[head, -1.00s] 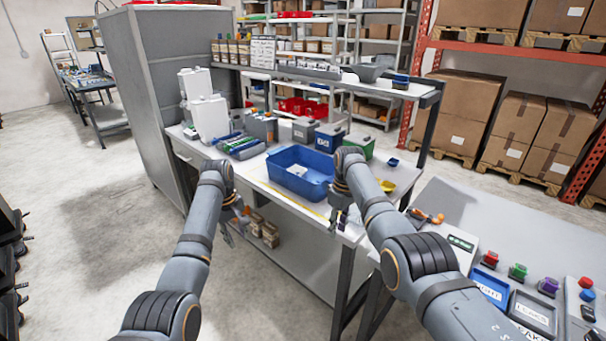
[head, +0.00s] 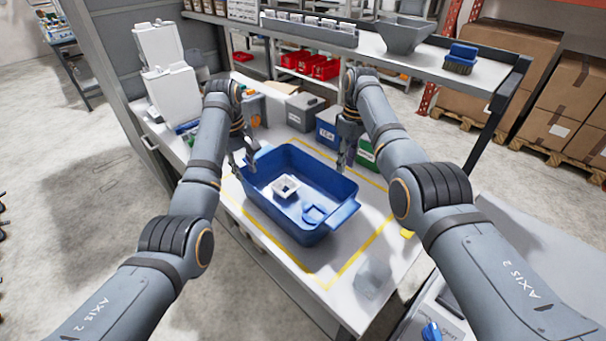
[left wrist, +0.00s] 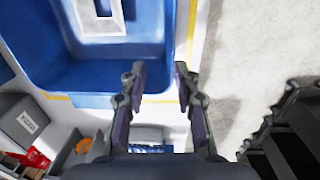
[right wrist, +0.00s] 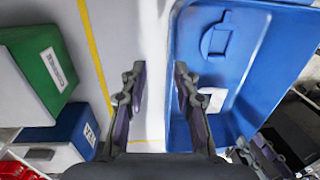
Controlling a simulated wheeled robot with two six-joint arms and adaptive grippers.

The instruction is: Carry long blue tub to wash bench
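The long blue tub (head: 272,214) sits upright on a white bench (head: 262,241), inside a yellow outline. A small white square piece (head: 286,187) and a small blue piece (head: 315,213) lie inside it. My left gripper (head: 245,163) is open at the tub's far left end; in the left wrist view (left wrist: 160,80) the tub's wall shows between and beyond its fingers. My right gripper (head: 348,152) is open over the far right side; in the right wrist view (right wrist: 160,75) the tub's rim runs near its right finger. I cannot tell whether either touches the tub. Which bench is the wash bench is unclear.
A green bin (head: 366,154), a blue bin (head: 327,131) and a grey bin (head: 306,110) stand behind the tub. White containers (head: 172,90) stand at the back left. A raised shelf (head: 385,53) crosses behind. Floor is clear at left.

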